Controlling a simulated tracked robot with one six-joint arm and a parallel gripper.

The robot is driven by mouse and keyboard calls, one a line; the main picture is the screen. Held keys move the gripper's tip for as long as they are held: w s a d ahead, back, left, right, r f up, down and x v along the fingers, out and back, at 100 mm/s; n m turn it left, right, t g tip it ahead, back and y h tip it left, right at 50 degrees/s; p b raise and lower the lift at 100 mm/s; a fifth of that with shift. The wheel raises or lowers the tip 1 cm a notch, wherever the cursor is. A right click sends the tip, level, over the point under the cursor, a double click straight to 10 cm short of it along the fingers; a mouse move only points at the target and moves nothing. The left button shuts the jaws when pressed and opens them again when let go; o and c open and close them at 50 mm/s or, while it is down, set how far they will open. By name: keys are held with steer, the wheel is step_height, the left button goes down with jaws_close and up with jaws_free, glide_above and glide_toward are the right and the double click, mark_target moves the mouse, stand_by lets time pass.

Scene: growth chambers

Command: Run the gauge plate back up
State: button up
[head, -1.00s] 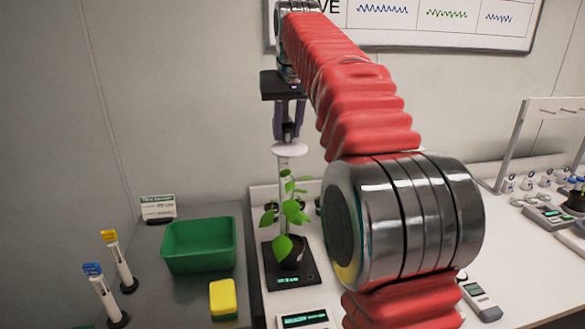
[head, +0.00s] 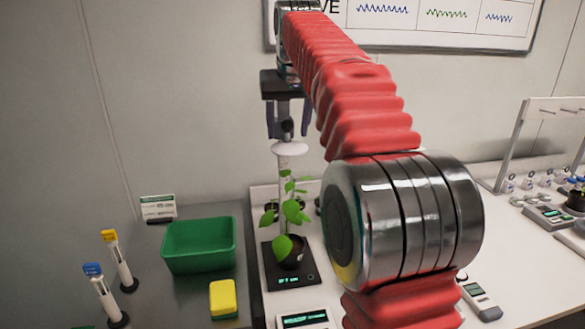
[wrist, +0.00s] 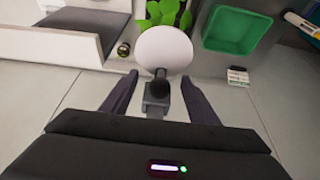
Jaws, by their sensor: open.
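The gauge plate, a white disc (head: 290,148), sits high on a pale upright post (head: 283,166), above the top leaves of a potted plant (head: 291,211). In the wrist view the plate (wrist: 165,48) lies just beyond my fingertips, with a dark knob (wrist: 159,88) on a grey block behind it. My gripper (head: 288,132) is open, its two fingers apart on either side of the knob with clear gaps. It also shows in the wrist view (wrist: 159,78). It holds nothing. The plate's underside is hidden.
The plant's pot stands on a black base with a lit display (head: 296,280). A green bin (head: 200,262), a yellow sponge (head: 223,298) and two capped tubes on stands are at the left. A small sign (head: 158,207) stands behind the bin. The wall is close behind.

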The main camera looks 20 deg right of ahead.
mark_target(291, 148)
steer(key=shift+r, duration=0.15)
steer(key=v, duration=0.7)
steer(key=shift+r, duration=0.35)
stand_by(0.9)
steer(key=shift+s, duration=0.15)
steer(key=shift+s, duration=0.1)
